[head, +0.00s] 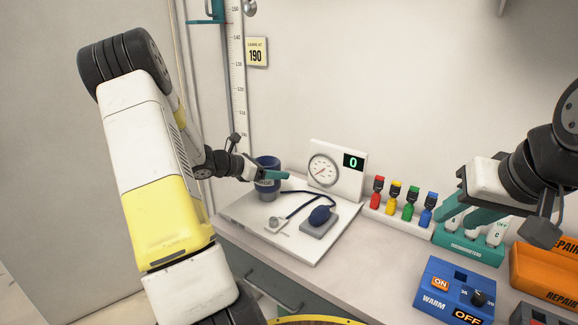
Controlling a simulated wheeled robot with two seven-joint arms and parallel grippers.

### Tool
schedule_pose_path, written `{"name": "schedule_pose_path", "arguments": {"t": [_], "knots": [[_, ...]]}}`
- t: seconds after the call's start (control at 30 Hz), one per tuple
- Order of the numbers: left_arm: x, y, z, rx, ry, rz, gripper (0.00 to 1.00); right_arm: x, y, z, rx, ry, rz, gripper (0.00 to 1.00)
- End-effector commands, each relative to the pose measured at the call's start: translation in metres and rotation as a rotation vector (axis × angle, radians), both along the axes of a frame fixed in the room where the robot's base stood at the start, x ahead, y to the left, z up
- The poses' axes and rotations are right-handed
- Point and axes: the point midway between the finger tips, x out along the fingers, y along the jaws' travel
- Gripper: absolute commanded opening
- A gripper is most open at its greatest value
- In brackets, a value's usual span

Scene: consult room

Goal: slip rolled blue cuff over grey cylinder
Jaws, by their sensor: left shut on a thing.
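The rolled blue cuff (267,162) is a dark blue ring at the left back of the counter. My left gripper (277,175) has its teal fingers at the cuff's near right side and is shut on it. The grey cylinder (266,193) stands upright on a white board (245,212), directly below the cuff in the picture. The fingers hide part of both, so I cannot tell whether the cuff is around the cylinder's top or just above it. My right gripper (462,214) is empty, its teal fingers apart, in front of the thermometer rack (470,250).
A gauge panel (337,172) reading 0 stands behind the board. A blue bulb (319,214) with a tube lies on the board. Counter front (335,270) is clear.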

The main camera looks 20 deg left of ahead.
Motion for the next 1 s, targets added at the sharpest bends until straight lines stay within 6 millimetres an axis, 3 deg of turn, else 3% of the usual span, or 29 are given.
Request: {"name": "schedule_pose_path", "arguments": {"t": [1.0], "knots": [[0.0,0.0,-0.026,0.0,0.0,0.0,0.33,0.0,0.0,0.0,0.0,0.0,0.0,0.36]]}}
